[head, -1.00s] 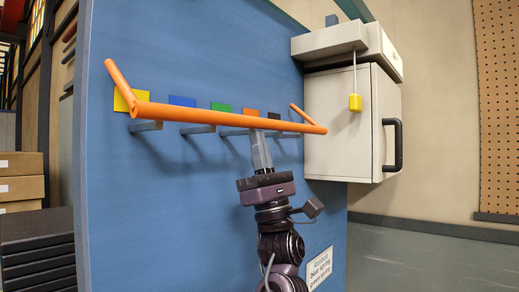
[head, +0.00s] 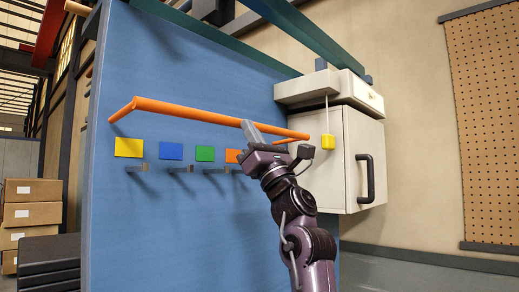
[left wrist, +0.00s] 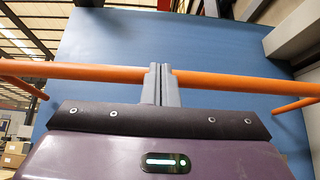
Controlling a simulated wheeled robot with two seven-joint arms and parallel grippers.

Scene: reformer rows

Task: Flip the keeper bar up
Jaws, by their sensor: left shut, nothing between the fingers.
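The orange keeper bar (head: 185,108) spans the blue panel (head: 130,215) above a row of pegs (head: 180,168) and colored tags. Its bent side arms run back toward the panel at both ends. My left gripper (head: 248,128) is shut and empty, with its fingers at the bar's right half. In the left wrist view the bar (left wrist: 100,72) runs across the picture, and the shut fingers (left wrist: 160,75) stand in front of its middle. I cannot tell whether they touch it. My right gripper is not in view.
A light grey cabinet (head: 335,180) with a black handle (head: 366,180) stands to the right of the panel. A yellow pull (head: 328,142) hangs on a cord in front of it. Cardboard boxes (head: 32,213) are stacked at the left. A pegboard (head: 490,130) is on the far right wall.

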